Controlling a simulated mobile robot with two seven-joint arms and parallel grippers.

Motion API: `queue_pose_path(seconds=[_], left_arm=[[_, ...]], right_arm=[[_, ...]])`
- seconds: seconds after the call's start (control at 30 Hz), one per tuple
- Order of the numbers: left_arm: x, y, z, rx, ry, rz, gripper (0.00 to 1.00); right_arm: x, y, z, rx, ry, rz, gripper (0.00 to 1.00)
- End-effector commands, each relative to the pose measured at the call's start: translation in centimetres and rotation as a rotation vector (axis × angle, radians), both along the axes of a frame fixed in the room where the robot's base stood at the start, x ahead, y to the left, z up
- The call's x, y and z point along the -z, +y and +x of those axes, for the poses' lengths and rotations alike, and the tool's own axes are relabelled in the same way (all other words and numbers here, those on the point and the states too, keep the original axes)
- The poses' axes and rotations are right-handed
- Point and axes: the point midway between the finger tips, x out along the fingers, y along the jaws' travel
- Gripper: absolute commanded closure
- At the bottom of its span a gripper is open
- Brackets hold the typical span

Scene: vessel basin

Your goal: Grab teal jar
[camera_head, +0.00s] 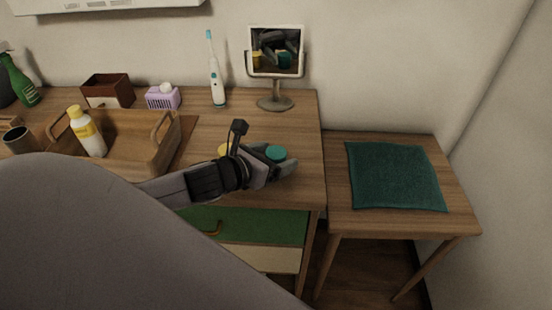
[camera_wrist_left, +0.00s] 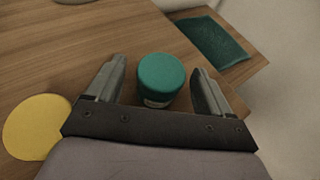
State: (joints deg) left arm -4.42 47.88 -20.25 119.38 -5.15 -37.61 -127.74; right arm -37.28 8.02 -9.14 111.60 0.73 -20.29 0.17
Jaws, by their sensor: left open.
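The teal jar (camera_wrist_left: 160,78) stands on the wooden table, its round lid showing in the left wrist view with a thin light band below it. In the head view the jar (camera_head: 276,153) shows partly behind my left gripper near the table's right end. My left gripper (camera_head: 285,169) is open. In the left wrist view the gripper (camera_wrist_left: 159,84) has one finger on each side of the jar, with a visible gap on both sides. My right gripper is not in view.
A yellow round lid (camera_wrist_left: 36,126) is close beside my left gripper. A mirror on a stand (camera_head: 275,88) and an electric toothbrush (camera_head: 216,80) stand behind. A wooden tray (camera_head: 122,158) with a yellow-and-white bottle (camera_head: 90,134) is left. A stool with a teal cushion (camera_head: 394,176) is right.

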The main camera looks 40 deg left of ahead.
Motion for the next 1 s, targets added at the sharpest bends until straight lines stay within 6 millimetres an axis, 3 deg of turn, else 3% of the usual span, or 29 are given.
queue_pose_path(seconds=[0.33, 0.5, 0.53, 0.83, 1.0], left_arm=[[0.3, -0.1, 0.5, 0.002, 0.001, -0.001, 0.19], [0.3, -0.1, 0.5, 0.002, 0.001, -0.001, 0.74], [0.3, -0.1, 0.5, 0.002, 0.001, -0.001, 0.77], [0.1, -0.1, 0.5, 0.002, -0.001, 0.0, 0.77], [-1.1, -0.1, 0.6, 0.003, -0.003, 0.002, 0.77]], right_arm=[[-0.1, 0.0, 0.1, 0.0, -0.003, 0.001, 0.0], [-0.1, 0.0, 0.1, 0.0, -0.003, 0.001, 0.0], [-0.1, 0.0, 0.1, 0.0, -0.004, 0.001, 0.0], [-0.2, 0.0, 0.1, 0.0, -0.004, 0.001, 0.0], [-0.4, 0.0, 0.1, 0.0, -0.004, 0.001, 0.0]])
